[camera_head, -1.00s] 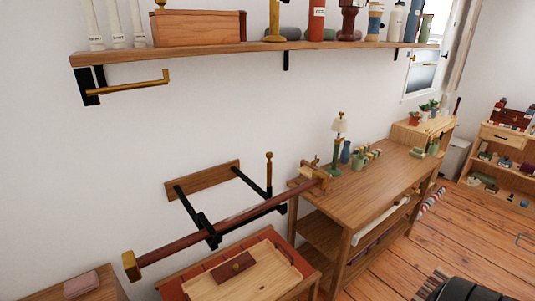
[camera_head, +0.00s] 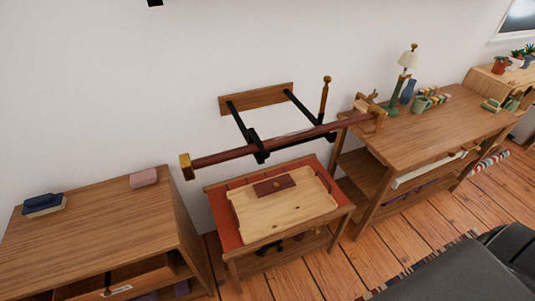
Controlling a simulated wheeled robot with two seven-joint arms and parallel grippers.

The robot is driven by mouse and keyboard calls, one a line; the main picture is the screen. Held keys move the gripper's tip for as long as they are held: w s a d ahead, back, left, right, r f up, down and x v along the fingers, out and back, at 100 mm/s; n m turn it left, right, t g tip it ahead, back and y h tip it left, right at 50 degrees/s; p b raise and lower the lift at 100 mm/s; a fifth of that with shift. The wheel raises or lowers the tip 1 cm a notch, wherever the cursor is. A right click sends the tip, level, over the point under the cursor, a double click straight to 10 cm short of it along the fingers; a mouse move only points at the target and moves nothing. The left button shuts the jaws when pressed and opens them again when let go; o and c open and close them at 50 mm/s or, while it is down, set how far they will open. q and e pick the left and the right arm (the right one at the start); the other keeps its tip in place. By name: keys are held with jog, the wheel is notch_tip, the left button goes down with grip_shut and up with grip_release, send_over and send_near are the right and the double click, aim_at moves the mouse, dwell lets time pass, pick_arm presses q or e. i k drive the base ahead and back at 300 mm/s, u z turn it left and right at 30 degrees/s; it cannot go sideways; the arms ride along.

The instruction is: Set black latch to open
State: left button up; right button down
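A wall rack with a wooden back plate (camera_head: 256,97) has two black arms reaching out from the wall. A long dark red bar (camera_head: 225,155) with gold square ends lies across them. A black fitting (camera_head: 261,155) sits at the bar on the left arm. An upright brown and gold handle (camera_head: 324,96) stands at the right arm, behind the bar. Black parts are small here. I cannot tell which is the latch or whether it is open. Neither of my grippers is in view.
Below the rack stands a small table with a red top (camera_head: 222,212) holding a wooden tray (camera_head: 262,222). A wooden cabinet (camera_head: 100,215) with an open drawer is at left. A desk (camera_head: 440,125) with a lamp (camera_head: 399,80) is at right. Wooden floor (camera_head: 355,265) shows in front.

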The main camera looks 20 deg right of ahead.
aim_at(265, 154)
jog(key=k, duration=1.1)
jog(key=u, duration=0.3)
jog(key=i, duration=0.6)
jog(key=u, duration=0.3)
